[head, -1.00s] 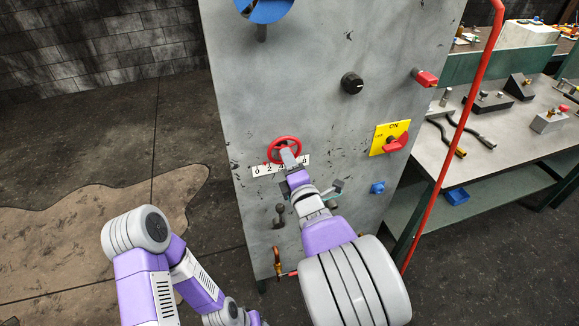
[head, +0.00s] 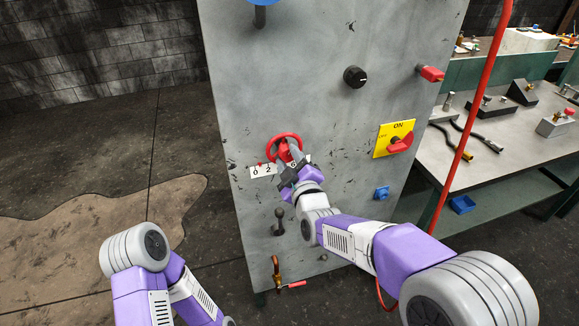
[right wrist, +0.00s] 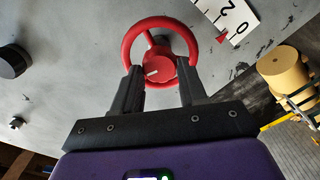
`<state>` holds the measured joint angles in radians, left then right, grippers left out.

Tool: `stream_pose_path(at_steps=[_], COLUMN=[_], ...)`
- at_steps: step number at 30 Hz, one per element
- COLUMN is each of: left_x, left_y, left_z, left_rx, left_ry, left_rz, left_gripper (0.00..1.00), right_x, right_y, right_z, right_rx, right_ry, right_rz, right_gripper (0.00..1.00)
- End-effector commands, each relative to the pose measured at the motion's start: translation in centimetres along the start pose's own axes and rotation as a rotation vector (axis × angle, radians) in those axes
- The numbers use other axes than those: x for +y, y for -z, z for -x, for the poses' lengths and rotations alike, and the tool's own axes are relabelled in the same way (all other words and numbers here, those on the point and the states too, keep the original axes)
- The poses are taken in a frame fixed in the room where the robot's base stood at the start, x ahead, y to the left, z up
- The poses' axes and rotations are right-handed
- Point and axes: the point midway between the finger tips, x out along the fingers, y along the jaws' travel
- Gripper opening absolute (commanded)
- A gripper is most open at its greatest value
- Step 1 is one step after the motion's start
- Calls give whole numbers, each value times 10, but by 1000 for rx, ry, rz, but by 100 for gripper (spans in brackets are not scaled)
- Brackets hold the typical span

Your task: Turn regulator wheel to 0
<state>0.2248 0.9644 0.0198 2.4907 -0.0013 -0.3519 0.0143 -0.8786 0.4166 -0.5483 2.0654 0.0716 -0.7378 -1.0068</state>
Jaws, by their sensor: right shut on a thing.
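The red regulator wheel (head: 285,136) sits on the front of the grey panel; it also shows in the right wrist view (right wrist: 158,22). My right gripper (head: 292,160) is at the wheel's lower right. In the right wrist view its two dark fingers (right wrist: 160,82) are at the near side of the rim, shut on the wheel. A small red pointer (right wrist: 221,38) shows at the scale near the 0 and 2. My left gripper is out of view.
The grey panel (head: 300,70) also carries a black knob (head: 355,77), a yellow plate with a red switch (head: 401,143), a dark lever (head: 279,222) and a small blue part (head: 382,193). A red pipe (head: 470,130) stands at the right, before a workbench (head: 500,150).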

Motion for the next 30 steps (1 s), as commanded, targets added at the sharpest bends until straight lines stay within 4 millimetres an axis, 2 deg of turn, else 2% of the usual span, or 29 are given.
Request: stream_pose_path(at_steps=[1,12,30], left_x=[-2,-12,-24], left_y=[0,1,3], left_z=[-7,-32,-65], left_rx=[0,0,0], left_ry=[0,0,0], left_rz=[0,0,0], left_gripper=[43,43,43], right_x=[-1,0,1], right_y=[-2,-2,-2], right_z=[0,0,0], right_rx=[0,1,1], right_ry=[-4,-3,-2], right_rz=[-49,-400,-924], right_gripper=[12,12,12])
